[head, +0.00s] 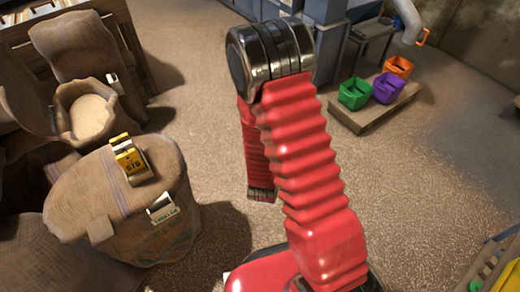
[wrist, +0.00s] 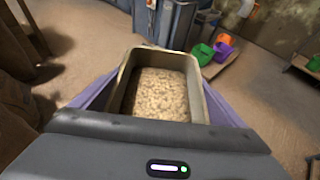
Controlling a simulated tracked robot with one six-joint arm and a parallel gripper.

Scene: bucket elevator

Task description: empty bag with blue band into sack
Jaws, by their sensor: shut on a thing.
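My gripper (wrist: 158,88) is shut on a tan open-topped rectangular container (wrist: 200,72), with a purple finger along each side. Pale grain lies inside it, below the rim. The container looks upright in the wrist view; no blue band shows on its visible faces. In the head view my arm hides the gripper and the container. An open sack (head: 66,102) with a rolled rim and pale grain inside stands at the left.
Several more brown sacks (head: 75,48) crowd the left. A low wooden platform (head: 375,112) at the upper right carries green (head: 354,94), purple (head: 387,87) and orange (head: 398,67) buckets. Grey machinery stands at the back. The floor between sacks and platform is clear.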

